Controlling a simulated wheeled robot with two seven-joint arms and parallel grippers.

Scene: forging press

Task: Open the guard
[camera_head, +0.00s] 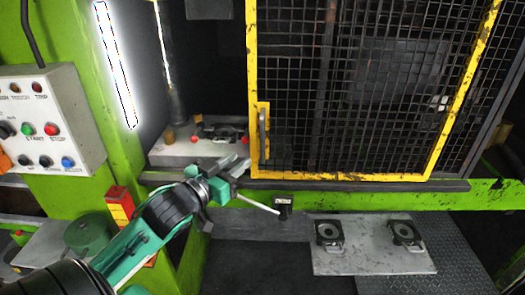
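The guard (345,175) is a yellow-framed door with black wire mesh, covering the middle and right of the press front. Its upright handle (263,135) is on the lower part of its left frame bar. An opening left of that bar shows the press bed (190,152). My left gripper (240,163) is just below and left of the handle, close to the guard's lower left corner. Its two grey fingers look parted, with nothing seen between them. It does not appear to hold the handle. My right gripper is out of view.
A control box (45,118) with several buttons is on the green column at left. A green rail (370,200) runs below the guard. A small black lever part (284,207) sticks out below it. A grey plate (375,258) with two round fixtures is lower right.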

